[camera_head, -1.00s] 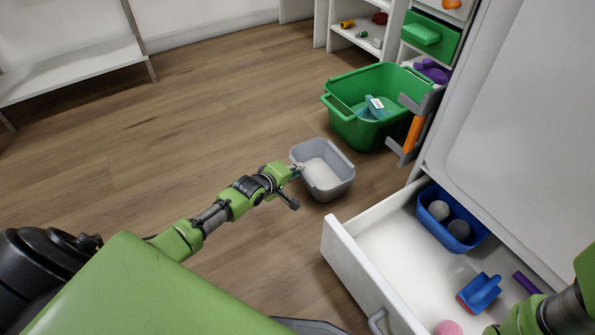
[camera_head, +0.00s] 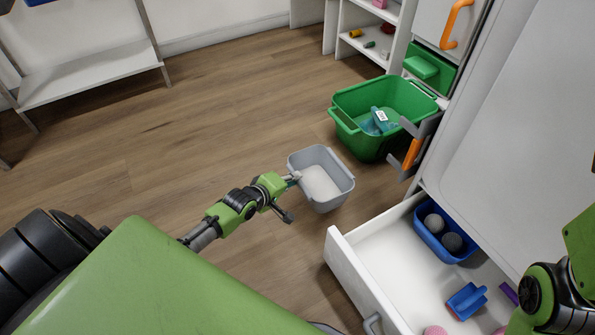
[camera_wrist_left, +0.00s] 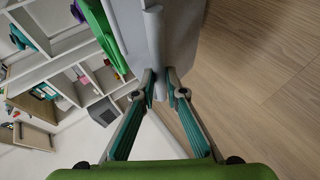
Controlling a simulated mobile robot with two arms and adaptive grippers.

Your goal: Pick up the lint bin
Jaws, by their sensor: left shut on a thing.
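The lint bin is a grey, open-topped tub (camera_head: 333,200) with a pale inside, in the middle of the head view. My left gripper (camera_head: 295,178) reaches it from the left and is shut on its left rim. In the left wrist view the two fingers (camera_wrist_left: 160,88) close on the edge of the grey bin (camera_wrist_left: 180,35). The bin looks roughly upright; I cannot tell whether its base touches the floor. My right arm shows at the right edge of the head view, its gripper out of sight.
A green tub (camera_head: 362,145) with a teal item inside stands behind the bin. An open white drawer (camera_head: 345,262) holds a blue container (camera_head: 428,238) with dark balls and a blue-red tool (camera_head: 467,300). Wooden floor (camera_head: 190,120) is clear to the left.

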